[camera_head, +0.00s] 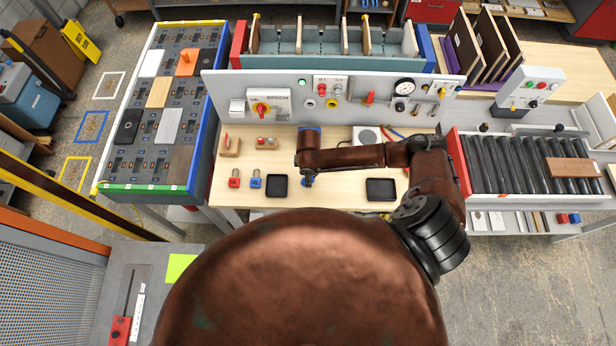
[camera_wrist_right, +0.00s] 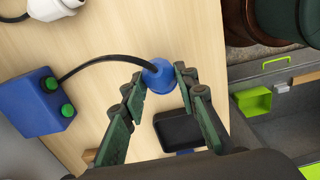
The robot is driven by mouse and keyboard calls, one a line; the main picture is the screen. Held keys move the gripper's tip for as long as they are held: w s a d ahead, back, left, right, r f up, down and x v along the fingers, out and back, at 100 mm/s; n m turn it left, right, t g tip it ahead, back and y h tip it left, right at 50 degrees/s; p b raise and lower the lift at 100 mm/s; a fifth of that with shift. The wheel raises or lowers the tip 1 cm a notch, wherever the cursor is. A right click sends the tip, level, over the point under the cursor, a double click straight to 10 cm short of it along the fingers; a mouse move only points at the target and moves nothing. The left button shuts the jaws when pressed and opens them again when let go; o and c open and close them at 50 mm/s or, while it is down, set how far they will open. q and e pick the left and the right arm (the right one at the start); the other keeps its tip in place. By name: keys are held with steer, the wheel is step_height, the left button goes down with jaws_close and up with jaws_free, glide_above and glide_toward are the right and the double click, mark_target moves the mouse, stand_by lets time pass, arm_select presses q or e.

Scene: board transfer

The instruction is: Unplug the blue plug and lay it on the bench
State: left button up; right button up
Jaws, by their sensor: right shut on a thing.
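The blue plug (camera_wrist_right: 158,78) is between the fingertips of my right gripper (camera_wrist_right: 163,84) in the right wrist view. The gripper is shut on it. A black cable (camera_wrist_right: 98,66) curves from near the plug to a blue box (camera_wrist_right: 42,104) with green knobs. In the head view my right gripper (camera_head: 308,178) points down over the middle of the light wooden bench (camera_head: 330,194), and only a little blue shows at its tip. I cannot tell how high the plug is above the bench top. My left gripper is not in view.
Black square trays (camera_head: 277,186) (camera_head: 381,189) lie on either side of my right gripper. Small red (camera_head: 234,178) and blue (camera_head: 255,179) pieces stand left of them. A grey panel (camera_head: 360,113) with switches and a gauge closes the bench's back. A roller conveyor (camera_head: 510,165) stands at right.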

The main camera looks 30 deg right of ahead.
steer(key=o, duration=1.2)
steer(key=shift+o, duration=0.2)
step_height(320, 180, up, 12)
steer(key=shift+w, duration=0.1)
stand_by(0.3)
